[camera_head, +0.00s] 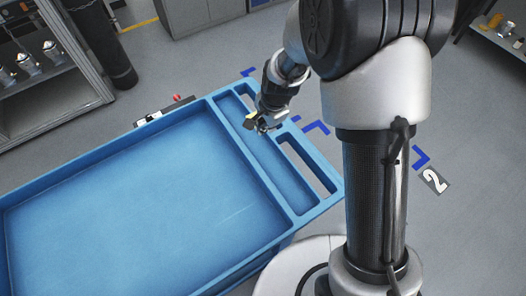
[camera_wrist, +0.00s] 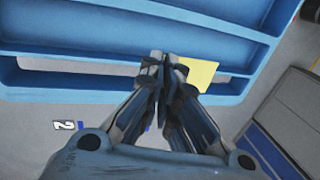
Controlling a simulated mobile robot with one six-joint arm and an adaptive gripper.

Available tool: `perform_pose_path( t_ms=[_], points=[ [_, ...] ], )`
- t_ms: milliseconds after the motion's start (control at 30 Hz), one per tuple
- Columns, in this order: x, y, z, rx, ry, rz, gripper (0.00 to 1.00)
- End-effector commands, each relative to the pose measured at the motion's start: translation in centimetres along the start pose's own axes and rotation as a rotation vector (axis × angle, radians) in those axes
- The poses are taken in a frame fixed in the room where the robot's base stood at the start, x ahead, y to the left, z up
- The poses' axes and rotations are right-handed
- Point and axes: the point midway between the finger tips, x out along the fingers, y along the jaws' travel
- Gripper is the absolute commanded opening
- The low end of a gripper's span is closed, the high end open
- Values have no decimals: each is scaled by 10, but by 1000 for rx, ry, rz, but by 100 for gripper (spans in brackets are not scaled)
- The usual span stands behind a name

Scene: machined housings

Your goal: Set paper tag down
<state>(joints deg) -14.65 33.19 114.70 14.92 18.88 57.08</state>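The yellow paper tag (camera_wrist: 200,73) sticks out to the right from between the fingertips of my gripper (camera_wrist: 163,65) in the wrist view. The fingers are closed together on its edge, and part of the tag is hidden behind them. In the head view only a small yellow patch of the tag (camera_head: 251,116) shows beside my gripper (camera_head: 262,125). My gripper is over the narrow end compartment of the blue cart tray (camera_head: 213,113). The tag appears held above the tray, not lying on it; the exact height cannot be told.
The tray's large compartment (camera_head: 140,210) is empty. A slotted handle edge (camera_head: 325,193) lies right of the narrow compartment. A small dark-and-white item with a red part (camera_head: 165,110) shows by the tray's far edge. Shelves with metal parts (camera_head: 30,65) stand at upper left.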

Motion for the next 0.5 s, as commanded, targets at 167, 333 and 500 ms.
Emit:
perform_pose_path(
  t_ms=[167,333,500],
  points=[
    [54,16,0,1,-1,4,0],
    [93,25,0,2,-1,2,0],
    [110,29,0,-1,0,1,0]
  ],
)
